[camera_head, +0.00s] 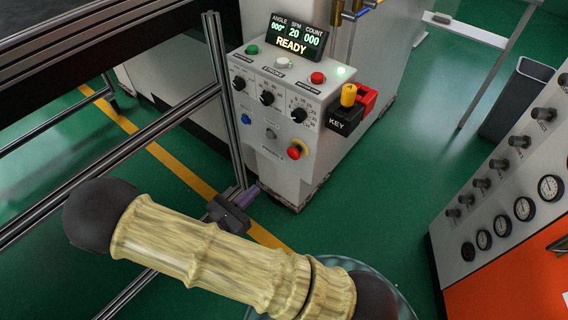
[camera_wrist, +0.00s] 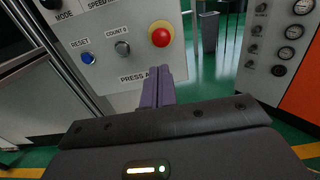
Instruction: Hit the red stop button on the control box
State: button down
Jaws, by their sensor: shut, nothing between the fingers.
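The control box (camera_head: 275,100) stands in the upper middle of the head view. A red mushroom button (camera_head: 294,153) with a yellow collar sits low on its front panel. It also shows in the wrist view (camera_wrist: 160,37), just above my fingertips. Another red button (camera_head: 317,77) is on the box's upper ledge, its label too small to read. My gripper (camera_head: 257,188) is shut and empty, its purple fingers pointing toward the box. In the head view the tips are below and left of the mushroom button, apart from it. The fingers show close together in the wrist view (camera_wrist: 156,72).
A blue reset button (camera_wrist: 87,57) and grey counter button (camera_wrist: 122,47) are left of the mushroom button. A metal frame post (camera_head: 226,100) stands left. An orange-and-white cabinet (camera_head: 520,215) stands right, with green floor between.

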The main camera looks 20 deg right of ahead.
aim_at(290, 155)
jog(key=x, duration=1.4)
jog(key=shift+f, duration=0.1)
jog(key=shift+w, duration=0.1)
